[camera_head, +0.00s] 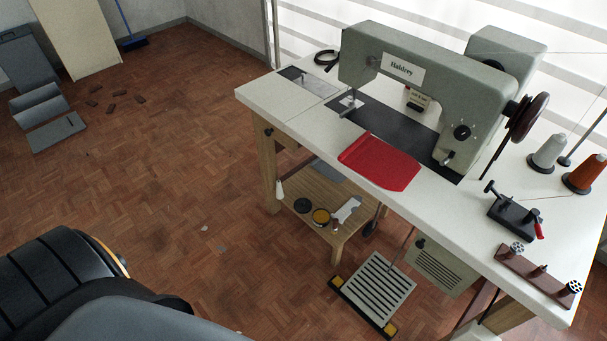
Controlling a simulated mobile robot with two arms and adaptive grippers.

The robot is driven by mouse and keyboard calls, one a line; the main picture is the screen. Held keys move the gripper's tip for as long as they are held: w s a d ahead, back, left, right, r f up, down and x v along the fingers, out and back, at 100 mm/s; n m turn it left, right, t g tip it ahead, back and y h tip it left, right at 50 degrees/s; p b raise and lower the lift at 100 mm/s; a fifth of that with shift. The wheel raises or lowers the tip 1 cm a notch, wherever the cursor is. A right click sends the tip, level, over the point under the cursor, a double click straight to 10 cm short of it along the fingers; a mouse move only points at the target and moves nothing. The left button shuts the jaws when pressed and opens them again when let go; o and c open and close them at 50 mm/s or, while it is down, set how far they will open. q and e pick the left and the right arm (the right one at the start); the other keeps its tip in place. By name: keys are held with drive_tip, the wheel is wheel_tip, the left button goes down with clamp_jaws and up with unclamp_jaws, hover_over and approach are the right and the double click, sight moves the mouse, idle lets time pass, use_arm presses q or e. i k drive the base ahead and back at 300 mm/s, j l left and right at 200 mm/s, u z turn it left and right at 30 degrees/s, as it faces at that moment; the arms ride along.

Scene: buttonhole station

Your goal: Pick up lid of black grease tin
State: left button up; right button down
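A small round tin (321,216) with a dark rim and yellowish-brown contents stands open on a low wooden shelf (338,243) under the sewing table. A flat black disc (303,205), which looks like its lid, lies just left of the tin on the same shelf. From here I cannot tell whether disc and tin touch. Neither of my grippers is in view.
The white sewing table (480,220) with a grey sewing machine (420,65) overhangs the shelf. A pale cloth or paper (347,209) lies right of the tin. A treadle pedal (374,287) stands on the floor to the right. Parquet floor (190,170) left of the table is largely free.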

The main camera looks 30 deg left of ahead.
sight(302, 206)
drive_tip(key=u, duration=0.8)
